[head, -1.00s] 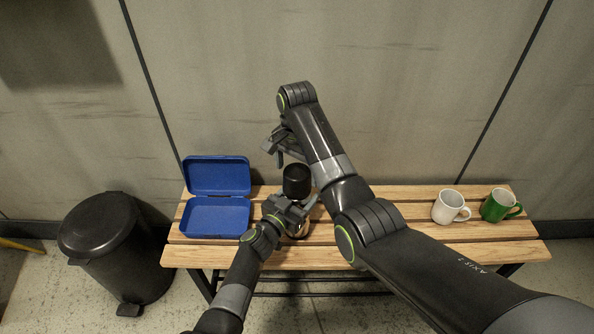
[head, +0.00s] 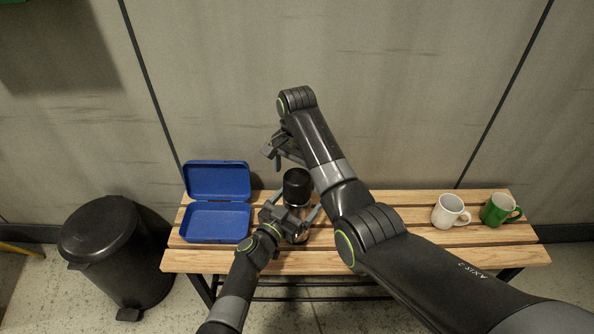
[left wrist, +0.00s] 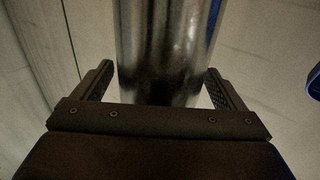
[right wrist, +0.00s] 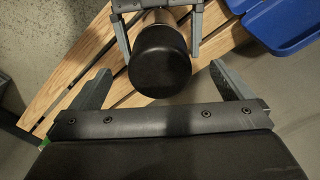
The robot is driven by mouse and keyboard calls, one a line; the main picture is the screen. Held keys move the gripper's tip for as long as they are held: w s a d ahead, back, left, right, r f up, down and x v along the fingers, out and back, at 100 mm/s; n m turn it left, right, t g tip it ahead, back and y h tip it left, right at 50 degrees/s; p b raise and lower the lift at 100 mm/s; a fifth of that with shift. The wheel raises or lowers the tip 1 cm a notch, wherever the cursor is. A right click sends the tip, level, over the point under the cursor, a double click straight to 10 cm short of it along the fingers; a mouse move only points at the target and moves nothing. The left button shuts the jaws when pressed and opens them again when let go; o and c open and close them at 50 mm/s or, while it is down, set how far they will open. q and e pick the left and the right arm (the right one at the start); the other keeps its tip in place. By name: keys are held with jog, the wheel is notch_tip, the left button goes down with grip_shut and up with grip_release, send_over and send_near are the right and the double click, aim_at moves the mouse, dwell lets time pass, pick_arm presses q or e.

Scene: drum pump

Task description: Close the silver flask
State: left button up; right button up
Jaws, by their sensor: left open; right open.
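The silver flask stands on the bench with a black cap (head: 297,186) on its top; whether the cap is tight cannot be told. Its shiny body fills the middle of the left wrist view (left wrist: 165,50). My left gripper (head: 304,222) is open around the flask's body, one finger on each side, with gaps visible in the left wrist view. My right gripper (head: 273,155) is open and empty, above and behind the flask in the head view. In the right wrist view the cap (right wrist: 160,62) lies between and just beyond its fingertips (right wrist: 160,75).
An open blue lunch box (head: 216,222) stands left of the flask on the slatted wooden bench (head: 350,262). A white mug (head: 449,211) and a green mug (head: 497,210) stand at the right end. A black bin (head: 112,255) is on the floor at left. The wall is close behind.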

jog(key=shift+r, duration=0.1)
pick_arm(q)
jog(key=v, duration=1.6)
